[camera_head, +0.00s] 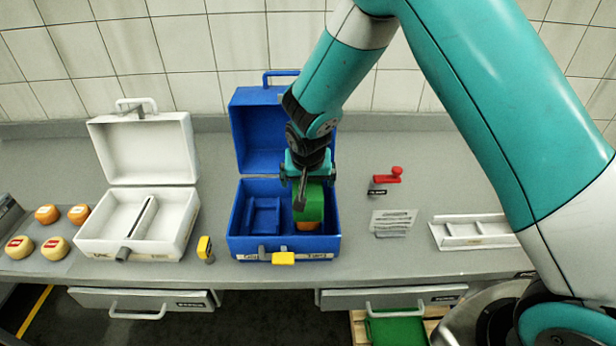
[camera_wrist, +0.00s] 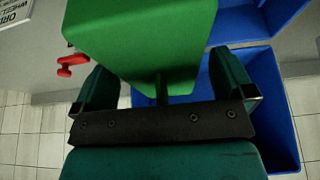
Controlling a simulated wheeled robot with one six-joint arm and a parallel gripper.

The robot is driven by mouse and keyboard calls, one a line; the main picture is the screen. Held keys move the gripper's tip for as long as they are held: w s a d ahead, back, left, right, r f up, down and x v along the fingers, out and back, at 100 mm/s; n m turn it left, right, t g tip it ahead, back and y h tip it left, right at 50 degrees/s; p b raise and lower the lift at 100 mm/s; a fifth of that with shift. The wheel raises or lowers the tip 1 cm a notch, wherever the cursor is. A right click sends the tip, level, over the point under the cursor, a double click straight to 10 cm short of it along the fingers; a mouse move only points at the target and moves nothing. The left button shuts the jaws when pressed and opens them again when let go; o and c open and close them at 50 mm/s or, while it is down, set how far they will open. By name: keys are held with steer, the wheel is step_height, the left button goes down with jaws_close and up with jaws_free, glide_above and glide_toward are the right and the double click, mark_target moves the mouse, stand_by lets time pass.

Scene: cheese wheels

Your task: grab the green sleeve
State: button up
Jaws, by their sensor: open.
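The green sleeve (camera_head: 312,205) stands in the right compartment of the open blue case (camera_head: 236,222). An orange edge (camera_head: 305,226) shows at its foot. My gripper (camera_head: 307,177) is open at the top of the sleeve, and its near parts hide some of the sleeve. In the wrist view the sleeve (camera_wrist: 145,35) fills the upper middle, and the fingers of my gripper (camera_wrist: 163,85) stand on either side of its near end. Gaps show between the fingers and the sleeve, so it is not clamped. The sleeve's far end is out of the wrist view.
An open white case (camera_head: 185,225) stands left of the blue case. Several cheese wheels (camera_head: 55,247) sit at the far left. A yellow-and-black item (camera_head: 205,247) stands between the cases. A red handle (camera_head: 388,175), a slatted plate (camera_head: 393,222) and a white tray (camera_head: 470,230) lie to the right.

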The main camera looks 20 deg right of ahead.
steer(key=shift+w+f, duration=0.1)
steer(key=shift+f, duration=0.15)
steer(key=c, duration=0.9)
steer(key=shift+r, duration=0.15)
